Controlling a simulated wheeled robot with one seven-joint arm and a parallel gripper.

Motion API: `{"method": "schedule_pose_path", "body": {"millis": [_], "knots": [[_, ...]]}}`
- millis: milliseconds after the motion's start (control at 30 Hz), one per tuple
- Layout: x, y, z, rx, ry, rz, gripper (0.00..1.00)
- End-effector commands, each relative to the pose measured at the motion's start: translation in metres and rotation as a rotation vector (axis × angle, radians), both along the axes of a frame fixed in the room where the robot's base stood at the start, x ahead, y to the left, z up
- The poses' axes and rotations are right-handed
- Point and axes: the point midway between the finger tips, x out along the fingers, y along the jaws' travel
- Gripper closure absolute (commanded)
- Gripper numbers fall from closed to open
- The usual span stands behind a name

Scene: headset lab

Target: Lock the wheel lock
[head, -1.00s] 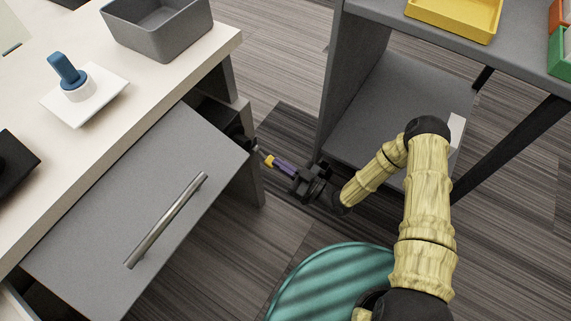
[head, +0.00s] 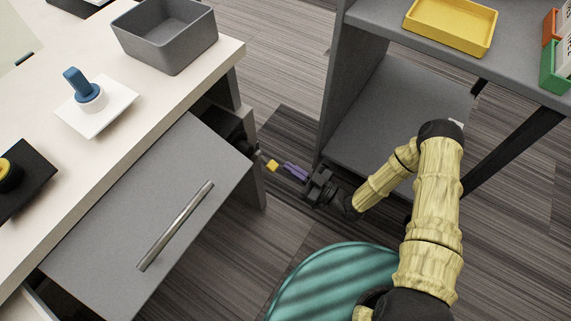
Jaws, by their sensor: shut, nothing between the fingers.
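A small yellow tab (head: 272,165), which looks like the wheel lock's lever, sticks out low beside the right end of the grey drawer unit (head: 205,125). A dark part, perhaps the wheel, shows behind it (head: 243,143), mostly in shadow. Whether the lock is engaged cannot be told. My gripper (head: 288,168), black with purple fingers, points left at the yellow tab. It is shut and empty, with a small gap between its tips and the tab.
A white table (head: 140,138) carries a grey bin (head: 165,40) and a blue-handled item on a white plate (head: 97,105). A grey shelf unit (head: 335,90) stands close behind my gripper. A teal round seat (head: 325,285) is in front. Striped floor lies between.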

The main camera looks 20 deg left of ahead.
Motion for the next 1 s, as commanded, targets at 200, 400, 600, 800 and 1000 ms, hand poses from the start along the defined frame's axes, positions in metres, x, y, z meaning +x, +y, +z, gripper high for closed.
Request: {"method": "schedule_pose_path", "body": {"millis": [200,400,600,800,1000], "knots": [[-0.008,-0.043,-0.014,-0.001,0.003,-0.003,1.0],[-0.013,-0.072,-0.023,-0.001,0.002,-0.002,1.0],[-0.015,-0.08,-0.026,0.002,0.003,0.001,1.0],[-0.015,-0.08,-0.026,0.001,0.002,0.0,1.0],[-0.015,-0.08,-0.026,0.001,0.002,0.001,1.0]]}}
